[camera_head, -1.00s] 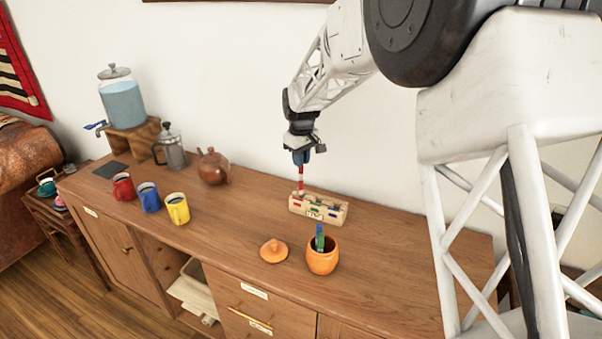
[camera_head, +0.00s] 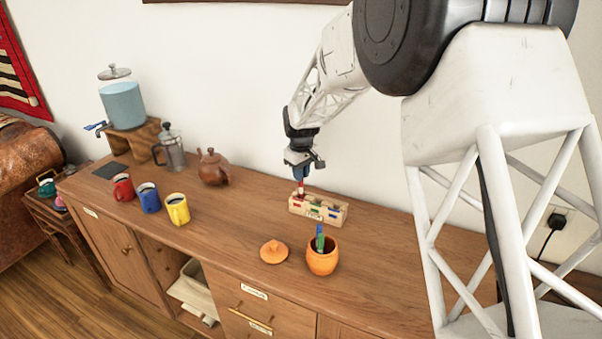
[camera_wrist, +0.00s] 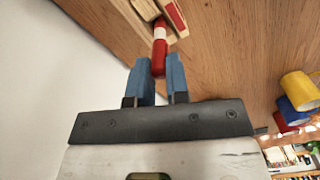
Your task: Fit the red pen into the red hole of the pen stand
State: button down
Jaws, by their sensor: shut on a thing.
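The red pen (camera_head: 300,188) with a white band is upright in my gripper (camera_head: 300,174), which is shut on its upper part. The pen's lower end is at the left part of the wooden pen stand (camera_head: 334,218), by its red-marked section. I cannot tell whether the tip is inside the hole. In the wrist view the pen (camera_wrist: 160,45) is between the blue fingers of my gripper (camera_wrist: 158,75), with the stand (camera_wrist: 172,14) just beyond it. The stand has red, green and blue marks along it.
An orange pot (camera_head: 322,261) holding green and blue pens stands in front of the stand, with its orange lid (camera_head: 273,251) beside it. A brown teapot (camera_head: 213,168), French press (camera_head: 170,148) and red, blue and yellow mugs (camera_head: 177,209) stand to the left. The sideboard's right part is clear.

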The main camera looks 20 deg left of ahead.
jog(key=c, duration=1.1)
grip_release()
jog(key=shift+f, duration=0.1)
notch_tip(320, 180, up, 12)
dwell(0.7)
